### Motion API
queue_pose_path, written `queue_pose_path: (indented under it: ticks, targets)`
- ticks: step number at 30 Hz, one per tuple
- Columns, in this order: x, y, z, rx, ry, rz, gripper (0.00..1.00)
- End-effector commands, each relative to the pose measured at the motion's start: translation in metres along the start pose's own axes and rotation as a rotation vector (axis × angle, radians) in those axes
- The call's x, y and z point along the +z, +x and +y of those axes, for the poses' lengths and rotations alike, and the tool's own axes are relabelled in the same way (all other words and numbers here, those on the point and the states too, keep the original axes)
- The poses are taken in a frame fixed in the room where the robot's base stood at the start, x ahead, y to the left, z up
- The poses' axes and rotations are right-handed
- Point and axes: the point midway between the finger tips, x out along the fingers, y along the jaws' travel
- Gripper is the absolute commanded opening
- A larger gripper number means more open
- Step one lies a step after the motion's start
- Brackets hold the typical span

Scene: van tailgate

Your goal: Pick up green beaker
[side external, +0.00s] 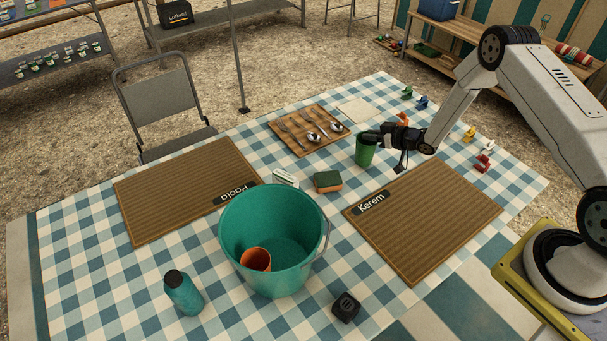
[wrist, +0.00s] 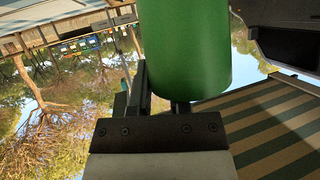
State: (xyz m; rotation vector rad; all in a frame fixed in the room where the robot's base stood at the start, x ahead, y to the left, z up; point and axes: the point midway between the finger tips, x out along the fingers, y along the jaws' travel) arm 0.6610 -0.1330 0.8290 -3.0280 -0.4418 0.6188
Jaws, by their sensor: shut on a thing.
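The green beaker (side external: 365,150) is in the side view near the right of the cutlery board. My gripper (side external: 375,137) is shut on it, at its right side near the rim. The beaker looks roughly upright; I cannot tell whether its base touches the tablecloth. In the wrist view the beaker (wrist: 186,45) fills the upper middle, in front of my gripper (wrist: 165,105). The far finger is partly hidden by the beaker.
A teal bucket (side external: 234,225) holding an orange beaker (side external: 256,259) stands in front. A sponge (side external: 328,182), wooden cutlery board (side external: 290,143), brown mats (side external: 440,240), a teal bottle (side external: 183,293) and a black cube (side external: 346,307) lie around. Small coloured pieces (side external: 470,133) are at the right.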

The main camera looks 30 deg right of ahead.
Motion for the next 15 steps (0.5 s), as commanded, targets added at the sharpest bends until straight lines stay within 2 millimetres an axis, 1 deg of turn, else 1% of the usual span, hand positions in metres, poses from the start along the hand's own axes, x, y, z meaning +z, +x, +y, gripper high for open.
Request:
queue_pose_path:
  ticks: [3,5,11,15]
  targets:
    - [-0.013,-0.005,-0.001,0.0,-0.001,0.002,0.0]
    - [-0.017,-0.01,-0.003,0.0,0.0,0.001,0.0]
    - [-0.03,-0.034,-0.013,0.002,0.001,0.001,0.0]
    - [-0.042,-0.054,-0.021,0.001,0.0,0.001,0.0]
